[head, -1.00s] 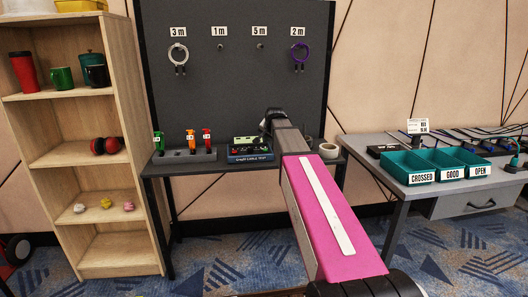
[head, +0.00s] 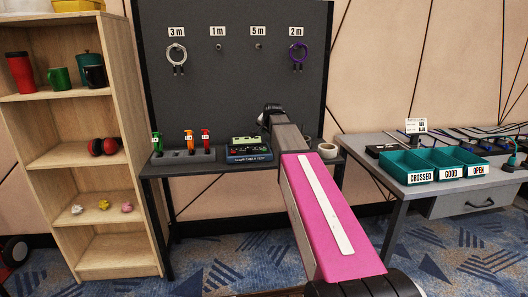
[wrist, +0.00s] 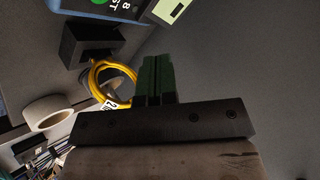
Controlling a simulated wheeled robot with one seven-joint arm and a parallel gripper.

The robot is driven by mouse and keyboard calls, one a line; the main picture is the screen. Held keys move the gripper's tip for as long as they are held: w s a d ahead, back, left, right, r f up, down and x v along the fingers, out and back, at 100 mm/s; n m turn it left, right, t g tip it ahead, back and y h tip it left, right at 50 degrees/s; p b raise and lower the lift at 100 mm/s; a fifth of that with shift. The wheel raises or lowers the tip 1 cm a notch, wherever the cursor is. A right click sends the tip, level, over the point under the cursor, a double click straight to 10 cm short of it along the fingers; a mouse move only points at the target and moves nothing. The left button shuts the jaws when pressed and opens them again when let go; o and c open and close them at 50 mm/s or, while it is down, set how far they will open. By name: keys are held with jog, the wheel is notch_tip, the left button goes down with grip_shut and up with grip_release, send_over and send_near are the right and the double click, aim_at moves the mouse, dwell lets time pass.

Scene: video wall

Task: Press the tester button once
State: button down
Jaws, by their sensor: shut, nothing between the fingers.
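The tester (head: 249,150) is a dark box with a blue front edge and a green face, on the grey bench below the pegboard. Its button cannot be told apart at this size. In the wrist view, a corner of the tester (wrist: 110,8) shows at the top, its blue edge with upside-down lettering. My gripper (wrist: 157,60) is shut and empty, its dark green fingers together. The fingertips appear apart from the tester, just below its visible corner in that picture. In the head view the end of my arm is above and right of the tester; the fingers are not distinguishable there.
A black block (wrist: 92,42) with a coiled yellow cable (wrist: 105,82) stands by the tester, beside a tape roll (wrist: 48,110). Left of the tester is a rack (head: 183,154) of coloured tools. Teal bins (head: 408,167) stand on the right table. A shelf (head: 98,158) stands left.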

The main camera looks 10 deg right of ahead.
aim_at(265, 150)
jog(key=shift+f, duration=3.3)
jog(key=shift+f, duration=0.2)
jog(key=shift+f, duration=0.2)
jog(key=shift+f, duration=0.4)
jog(key=shift+r, duration=0.8)
jog(key=shift+r, duration=0.1)
jog(key=shift+r, duration=2.4)
